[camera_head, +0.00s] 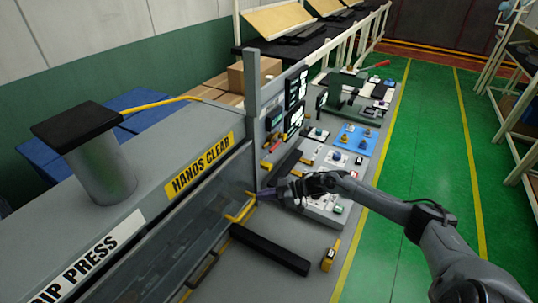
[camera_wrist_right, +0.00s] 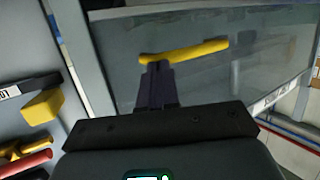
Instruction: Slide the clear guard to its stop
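The clear guard (camera_head: 195,235) is a see-through panel along the front of the grey press, under the HANDS CLEAR label. A yellow bar handle (camera_head: 240,212) sits near its right end. My right gripper (camera_head: 260,194) is beside the upper end of that handle. In the right wrist view, the guard (camera_wrist_right: 230,75) fills the upper middle, with the yellow handle (camera_wrist_right: 195,50) across it. The dark fingers (camera_wrist_right: 158,66) are together, with tips at the handle's lower edge; I cannot tell whether they touch it. My left gripper is out of view.
A black bar (camera_head: 270,250) and a small yellow block (camera_head: 330,256) lie on the grey bench in front of the press. A grey post (camera_head: 252,100) stands at the press's right end. A blue mat (camera_head: 356,139) with parts lies farther back. Green floor (camera_head: 430,150) is open at right.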

